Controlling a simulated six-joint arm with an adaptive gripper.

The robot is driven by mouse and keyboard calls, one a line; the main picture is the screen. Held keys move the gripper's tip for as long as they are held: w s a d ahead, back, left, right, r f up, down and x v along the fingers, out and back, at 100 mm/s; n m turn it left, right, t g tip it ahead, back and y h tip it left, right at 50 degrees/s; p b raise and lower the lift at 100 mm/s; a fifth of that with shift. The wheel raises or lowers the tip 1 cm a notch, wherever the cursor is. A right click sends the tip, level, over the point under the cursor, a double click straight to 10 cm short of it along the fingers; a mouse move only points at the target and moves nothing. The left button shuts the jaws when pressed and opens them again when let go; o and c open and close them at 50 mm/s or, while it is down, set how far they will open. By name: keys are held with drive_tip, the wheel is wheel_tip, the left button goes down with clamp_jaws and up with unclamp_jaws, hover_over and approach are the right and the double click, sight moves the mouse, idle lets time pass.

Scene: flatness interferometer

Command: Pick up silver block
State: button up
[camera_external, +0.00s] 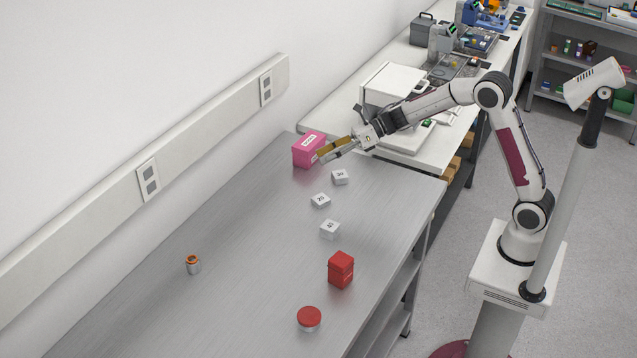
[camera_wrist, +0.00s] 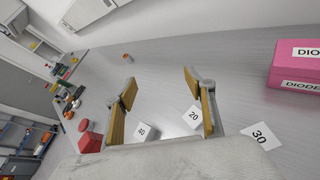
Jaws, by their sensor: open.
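Three small pale silver-white blocks with dark markings lie on the grey metal bench: a far block (camera_external: 339,177), a middle block (camera_external: 320,200) and a near block (camera_external: 330,230). In the wrist view, a block marked 30 (camera_wrist: 262,136) is outside my right finger, a block marked 20 (camera_wrist: 193,116) is close beside that finger, and another block (camera_wrist: 142,132) is low near the left finger. Which one is meant by silver is not clear. My gripper (camera_external: 335,149) is open and empty, above the far end of the bench; its fingers also show in the wrist view (camera_wrist: 159,86).
A pink box (camera_external: 309,150) labelled DIODE stands close by my gripper at the far end. A red block (camera_external: 341,269), a red-lidded jar (camera_external: 309,319) and a small orange-topped jar (camera_external: 193,264) stand nearer.

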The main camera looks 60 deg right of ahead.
drive_tip(key=s+a+f+n+g+y, duration=0.35)
drive_tip(key=f+n, duration=0.25)
drive_tip(key=f, duration=0.2)
drive_tip(key=n+g, duration=0.5)
drive_tip(key=n, duration=0.1)
approach(334, 223)
drive_tip(key=a+f, duration=0.1)
drive_tip(key=w+a+f, duration=0.1)
drive_tip(key=shift+a+f+y, duration=0.25)
drive_tip(key=shift+a, duration=0.1)
drive_tip(key=shift+s+f+n+g, duration=0.3)
drive_tip(key=shift+s+n+g, duration=0.05)
drive_tip(key=shift+n+g, duration=0.15)
drive_tip(key=shift+x, duration=1.3)
drive_tip(key=shift+w, duration=0.1)
drive_tip(key=shift+w+x, duration=0.2)
drive_tip(key=shift+x, duration=1.1)
drive_tip(key=shift+w+x, duration=0.15)
drive_tip(key=shift+x, duration=1.2)
drive_tip(key=shift+r, duration=0.1)
